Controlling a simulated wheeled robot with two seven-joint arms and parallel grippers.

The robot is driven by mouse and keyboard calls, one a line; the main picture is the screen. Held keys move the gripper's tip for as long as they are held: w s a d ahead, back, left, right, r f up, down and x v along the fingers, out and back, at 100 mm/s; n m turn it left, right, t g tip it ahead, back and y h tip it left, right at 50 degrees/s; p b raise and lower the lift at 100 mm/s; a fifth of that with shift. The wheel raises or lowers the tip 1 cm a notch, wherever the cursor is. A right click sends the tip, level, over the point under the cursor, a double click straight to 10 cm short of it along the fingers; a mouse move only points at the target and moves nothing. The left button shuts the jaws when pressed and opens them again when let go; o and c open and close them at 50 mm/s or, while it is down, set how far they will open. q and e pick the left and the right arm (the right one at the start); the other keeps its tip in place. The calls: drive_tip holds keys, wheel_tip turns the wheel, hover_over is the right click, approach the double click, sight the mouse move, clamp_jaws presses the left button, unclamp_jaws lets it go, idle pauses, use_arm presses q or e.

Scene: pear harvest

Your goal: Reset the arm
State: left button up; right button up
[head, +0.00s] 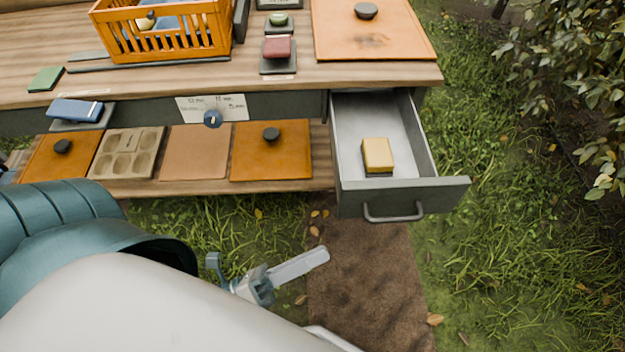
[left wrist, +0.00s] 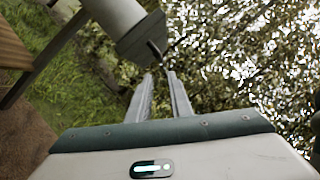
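My left arm comes in from the left in the head view. Its gripper (head: 302,264) is low over the grass and soil in front of the bench, clear of the open drawer. In the left wrist view the two fingers of the left gripper (left wrist: 160,76) stand apart with only background between them, so it is open and empty. Much of the left gripper is hidden behind my own arm in the head view. My right gripper does not show in either view.
An open grey drawer (head: 455,191) juts from the wooden bench (head: 300,80) and holds a yellow block (head: 377,155). An orange basket (head: 160,52) stands on top. Orange boards and a moulded tray (head: 126,152) lie on the lower shelf. Grass at right is free beside a bush (head: 590,90).

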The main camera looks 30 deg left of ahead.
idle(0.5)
